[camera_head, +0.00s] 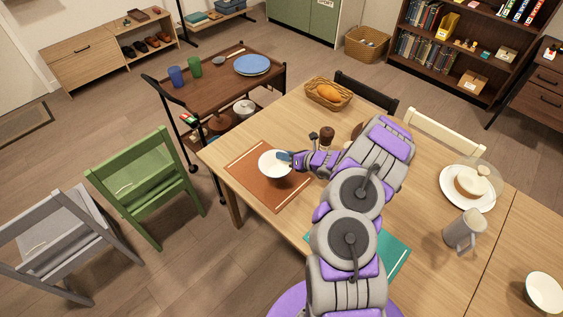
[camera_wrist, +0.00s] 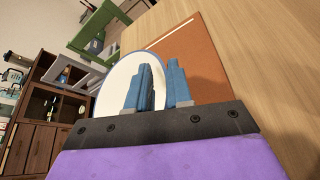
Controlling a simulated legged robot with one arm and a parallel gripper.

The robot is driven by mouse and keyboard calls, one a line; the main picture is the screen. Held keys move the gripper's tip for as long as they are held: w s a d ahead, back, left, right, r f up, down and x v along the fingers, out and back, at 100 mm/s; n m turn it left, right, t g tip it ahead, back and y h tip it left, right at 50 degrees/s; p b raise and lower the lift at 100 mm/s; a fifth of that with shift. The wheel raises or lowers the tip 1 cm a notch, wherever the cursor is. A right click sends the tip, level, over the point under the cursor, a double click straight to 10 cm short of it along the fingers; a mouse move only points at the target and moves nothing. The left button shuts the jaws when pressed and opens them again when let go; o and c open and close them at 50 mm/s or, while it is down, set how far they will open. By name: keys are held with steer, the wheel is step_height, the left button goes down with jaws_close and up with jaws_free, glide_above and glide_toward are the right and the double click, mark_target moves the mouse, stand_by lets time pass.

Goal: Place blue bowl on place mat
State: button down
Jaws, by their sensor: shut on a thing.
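The bowl (camera_head: 274,164) has a white inside and a thin blue rim; its outside is mostly hidden. My gripper (camera_head: 286,158) is shut on the bowl's right edge. In the head view the bowl is over the orange-brown place mat (camera_head: 258,187), near its middle. I cannot tell whether its base touches the mat. In the wrist view the blue fingers (camera_wrist: 160,88) are at the rim of the bowl (camera_wrist: 117,83), and the mat (camera_wrist: 200,50) shows beyond it. A teal place mat (camera_head: 398,257) lies partly under my arm.
On the table are a bread basket (camera_head: 328,95), a dark pepper mill (camera_head: 327,136), a grey mug (camera_head: 463,230), a plate with a cake (camera_head: 468,190) and a white bowl (camera_head: 543,291). A green chair (camera_head: 145,185) and a brown cart (camera_head: 225,78) stand beside the table.

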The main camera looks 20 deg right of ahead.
mark_target(276, 167)
steer(key=shift+w+a+f, duration=0.1)
steer(key=shift+w+a, duration=0.1)
steer(key=shift+w, duration=0.35)
steer(key=f, duration=0.1)
steer(key=f+b, duration=0.1)
steer(key=f, duration=0.1)
steer(key=shift+a+f+b, duration=0.2)
steer(key=shift+f+b, duration=0.1)
steer(key=shift+r, duration=0.1)
steer(key=c, duration=1)
jaws_free()
steer(key=shift+d, duration=0.1)
